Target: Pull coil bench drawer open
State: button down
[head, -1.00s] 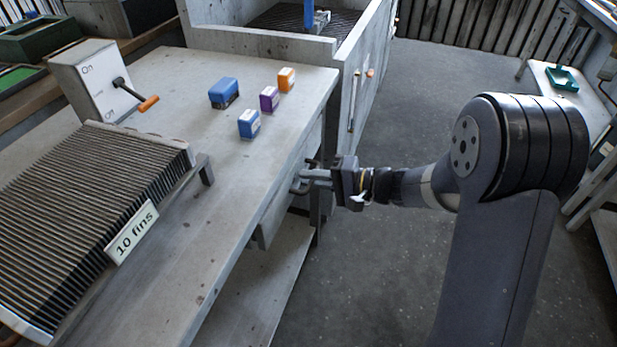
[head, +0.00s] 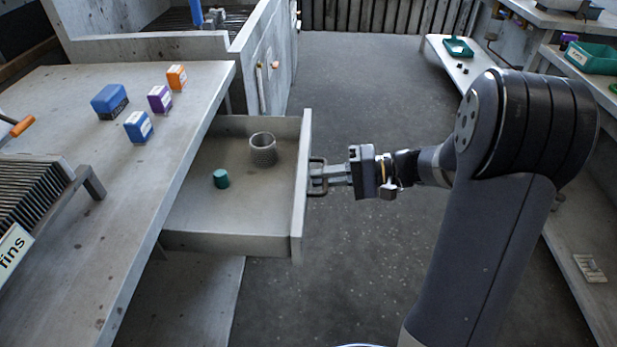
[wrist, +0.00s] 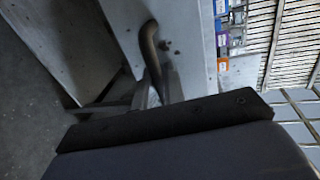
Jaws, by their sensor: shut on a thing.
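The coil bench drawer (head: 225,215) stands well out from under the bench top in the head view. Inside it lie a grey mesh cup (head: 263,150) and a small green cylinder (head: 221,179). My gripper (head: 322,176) is shut on the drawer's handle (head: 318,162), on the outer face of the drawer front (head: 302,190). In the wrist view the curved handle (wrist: 150,45) shows on the drawer front, beside the gripper fingers (wrist: 142,95). The exact finger contact is partly hidden there by the gripper body.
The coil bench (head: 95,240) carries several small blue, purple and orange boxes (head: 138,127) and a finned coil (head: 30,195). A walled grey station (head: 150,48) stands behind it. The floor (head: 370,270) right of the drawer is clear near my arm. Shelves with green trays (head: 592,58) stand at right.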

jog(key=shift+v, duration=1)
jog(key=shift+f, duration=0.25)
jog(key=c, duration=1.8)
grip_release()
jog(key=shift+c, duration=0.2)
jog(key=shift+d, duration=0.1)
jog(key=w+p+v, duration=0.1)
jog(key=v, duration=0.9)
jog(key=shift+s+d, duration=0.3)
jog(key=shift+s, duration=0.2)
jog(key=shift+r, duration=0.15)
jog(key=s+b+x, duration=0.1)
jog(key=x, duration=1)
jog(key=shift+w, duration=0.45)
